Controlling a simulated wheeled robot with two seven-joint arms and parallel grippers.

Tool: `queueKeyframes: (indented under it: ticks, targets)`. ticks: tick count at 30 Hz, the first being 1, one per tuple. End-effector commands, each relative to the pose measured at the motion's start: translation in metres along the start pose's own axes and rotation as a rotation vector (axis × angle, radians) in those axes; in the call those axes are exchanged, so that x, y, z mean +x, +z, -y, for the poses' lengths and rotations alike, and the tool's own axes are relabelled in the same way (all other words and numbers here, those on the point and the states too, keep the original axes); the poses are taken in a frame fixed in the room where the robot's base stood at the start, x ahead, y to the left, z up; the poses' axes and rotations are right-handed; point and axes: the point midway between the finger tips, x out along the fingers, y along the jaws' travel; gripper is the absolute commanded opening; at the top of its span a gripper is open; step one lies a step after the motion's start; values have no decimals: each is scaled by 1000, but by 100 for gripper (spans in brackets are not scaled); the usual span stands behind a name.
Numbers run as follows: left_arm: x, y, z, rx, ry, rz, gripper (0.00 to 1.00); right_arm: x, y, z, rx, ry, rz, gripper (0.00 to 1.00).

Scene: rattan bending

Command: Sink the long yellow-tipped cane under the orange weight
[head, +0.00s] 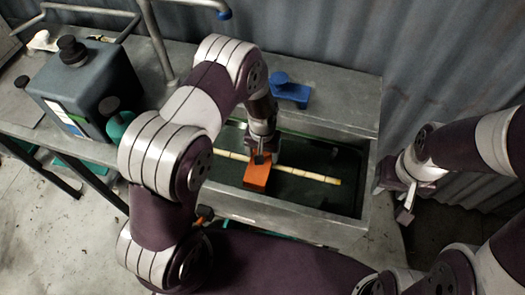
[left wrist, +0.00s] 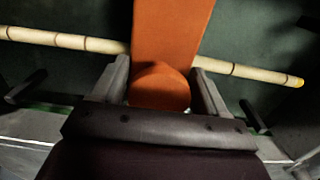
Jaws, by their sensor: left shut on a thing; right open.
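The long cane (head: 311,175) is pale with dark joints and lies across the dark basin (head: 335,205). Its yellow tip shows at the right in the left wrist view (left wrist: 298,82). The orange weight (head: 257,178) lies across the middle of the cane and hides that stretch. My left gripper (head: 261,156) reaches down into the basin. In the left wrist view its fingers (left wrist: 160,88) are shut on the rounded orange knob of the weight. My right gripper (head: 392,198) is open and empty, outside the basin on the right. Whether the weight touches the cane I cannot tell.
A blue block (head: 290,92) sits on the grey bench behind the basin. A large dark jug (head: 88,85) and a green container (head: 119,124) stand at the left. A metal pipe (head: 157,40) rises behind my left arm. The corrugated wall (head: 400,50) closes the back.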

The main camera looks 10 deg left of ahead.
Motion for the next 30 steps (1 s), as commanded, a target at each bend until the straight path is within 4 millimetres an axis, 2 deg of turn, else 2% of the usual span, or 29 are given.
queueKeyframes:
  ticks: [30]
  targets:
    - [32,-1,0,0,0,-3,6,25,3,0,0,0,0,47]
